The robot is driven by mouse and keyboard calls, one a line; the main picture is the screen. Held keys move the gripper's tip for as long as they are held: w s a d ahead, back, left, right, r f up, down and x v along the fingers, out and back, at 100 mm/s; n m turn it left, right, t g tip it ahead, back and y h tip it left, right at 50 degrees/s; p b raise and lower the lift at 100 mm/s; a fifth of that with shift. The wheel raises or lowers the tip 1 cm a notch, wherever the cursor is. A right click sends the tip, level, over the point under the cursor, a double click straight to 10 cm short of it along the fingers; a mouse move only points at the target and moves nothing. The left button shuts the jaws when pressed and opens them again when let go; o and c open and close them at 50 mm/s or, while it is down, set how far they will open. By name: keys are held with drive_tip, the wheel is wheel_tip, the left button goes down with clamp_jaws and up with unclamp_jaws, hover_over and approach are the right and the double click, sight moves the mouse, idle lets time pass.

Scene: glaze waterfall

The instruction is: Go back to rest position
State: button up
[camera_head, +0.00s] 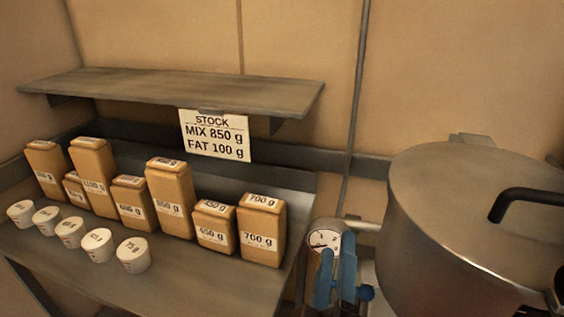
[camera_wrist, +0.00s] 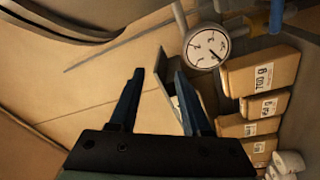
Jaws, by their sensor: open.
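My gripper (camera_wrist: 158,73) shows in the wrist view with its two dark blue fingers apart. Nothing is held between them. Behind the fingers are the tan wall and a narrow grey shelf edge, with no finger seen to touch anything.
A steel pot (camera_head: 450,235) with a black-handled lid stands at right. A dial gauge (camera_head: 325,238) is beside it, with blue parts (camera_head: 338,278) in front. Labelled tan packages (camera_head: 168,190) and white cups (camera_head: 97,245) line the counter (camera_head: 195,275) beneath a shelf (camera_head: 170,88) with a STOCK sign (camera_head: 215,136).

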drive_tip(key=s+a+r+m+t+y, duration=0.1)
drive_tip(key=s+a+r+m+t, duration=0.1)
drive_tip(key=r, duration=0.9)
drive_tip(key=s+a+r+m+t+y, duration=0.2)
drive_tip(key=a+r+m+t, duration=0.1)
drive_tip(key=r, duration=0.9)
drive_tip(key=s+a+r+m+t+y+p, duration=0.1)
drive_tip(key=s+a+r+m+t, duration=0.1)
drive_tip(key=r, duration=1)
drive_tip(key=shift+a+m+t+y, duration=0.3)
drive_tip(key=shift+m+t, duration=0.5)
drive_tip(key=shift+m, duration=0.4)
